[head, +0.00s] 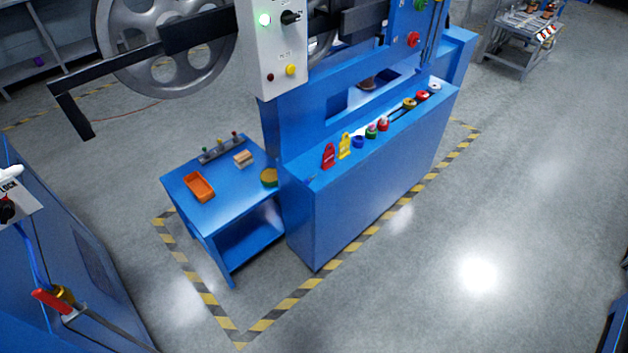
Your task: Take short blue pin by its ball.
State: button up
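A grey rack (222,150) with a few small upright pins lies at the back of the low blue side table (215,205). The pins have small coloured tops, one greenish and one reddish. They are too small for me to tell which is the short blue pin or to make out its ball. A small round blue piece (358,142) sits on the blue machine's ledge, but I cannot tell that it is a pin. My gripper is not in view.
An orange tray (199,186), a tan block (243,159) and a green-yellow round piece (269,177) are on the side table. Red and yellow tags (329,156) and several coloured pieces line the machine ledge (400,120). The grey floor (400,270) in front is clear.

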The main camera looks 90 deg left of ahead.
aim_at(306, 182)
jog(key=u, duration=0.3)
jog(key=k, duration=0.45)
jog(key=u, duration=1.05)
jog(key=k, duration=0.9)
jog(key=u, duration=1.15)
jog(key=i, duration=0.75)
jog(key=u, duration=0.4)
jog(key=i, duration=1.1)
jog(key=z, duration=0.6)
